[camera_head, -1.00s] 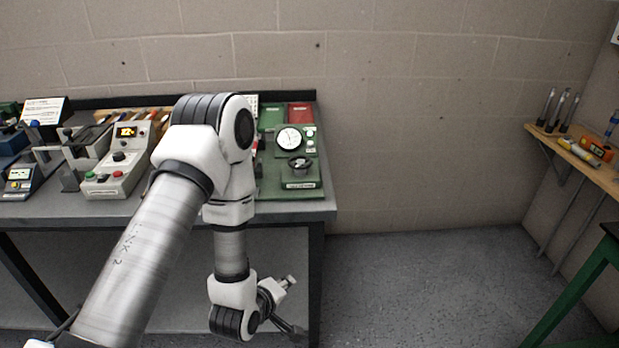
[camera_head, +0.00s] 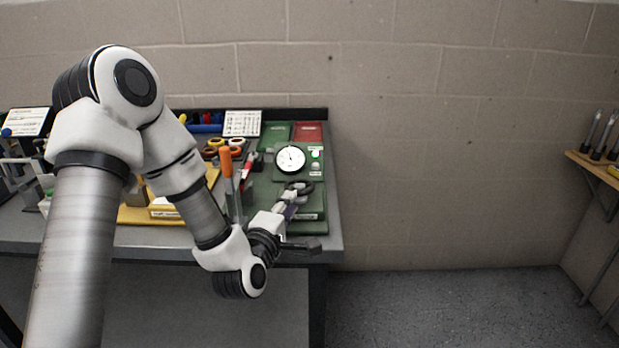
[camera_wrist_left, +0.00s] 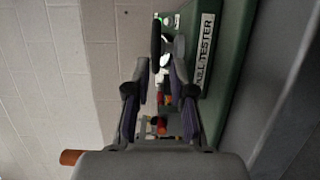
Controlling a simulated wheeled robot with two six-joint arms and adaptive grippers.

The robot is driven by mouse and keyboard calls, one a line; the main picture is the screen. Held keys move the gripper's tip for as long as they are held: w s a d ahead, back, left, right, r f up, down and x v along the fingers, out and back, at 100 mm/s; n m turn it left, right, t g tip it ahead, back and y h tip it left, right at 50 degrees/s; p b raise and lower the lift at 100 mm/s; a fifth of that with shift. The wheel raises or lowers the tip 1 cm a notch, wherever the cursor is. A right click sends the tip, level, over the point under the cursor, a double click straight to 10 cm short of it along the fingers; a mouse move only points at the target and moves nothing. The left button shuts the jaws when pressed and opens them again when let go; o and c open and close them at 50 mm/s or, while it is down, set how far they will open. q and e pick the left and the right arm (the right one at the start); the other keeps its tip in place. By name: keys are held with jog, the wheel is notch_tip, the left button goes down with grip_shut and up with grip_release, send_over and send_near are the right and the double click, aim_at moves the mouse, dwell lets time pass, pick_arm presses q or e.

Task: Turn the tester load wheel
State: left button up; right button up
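The green tester (camera_head: 311,203) stands at the right end of the bench, with a round white dial (camera_head: 290,158). Its dark load wheel (camera_head: 299,186) sits below the dial, partly hidden by my gripper. My left gripper (camera_head: 291,198) reaches up to the wheel from the front left. In the left wrist view, the wheel (camera_wrist_left: 156,38) shows nearly edge-on as a dark disc just beyond the fingertips, in line with the gap. The left gripper (camera_wrist_left: 158,68) is open, with nothing visibly held between its fingers. I cannot tell whether they touch the wheel. My right gripper is not in view.
A yellow tray (camera_head: 140,214) and an orange-handled tool (camera_head: 226,162) are left of the tester, close to my forearm. A red panel (camera_head: 307,133) is behind the dial. The bench ends just right of the tester; the floor (camera_head: 450,305) beyond is clear.

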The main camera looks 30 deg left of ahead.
aim_at(300, 184)
pick_arm(q)
jog(key=p+x, duration=0.1)
jog(key=x, duration=0.6)
jog(key=shift+w+r, duration=0.15)
jog(key=shift+w, duration=0.1)
jog(key=shift+s+r, duration=0.1)
jog(key=shift+s, duration=0.05)
grip_shut()
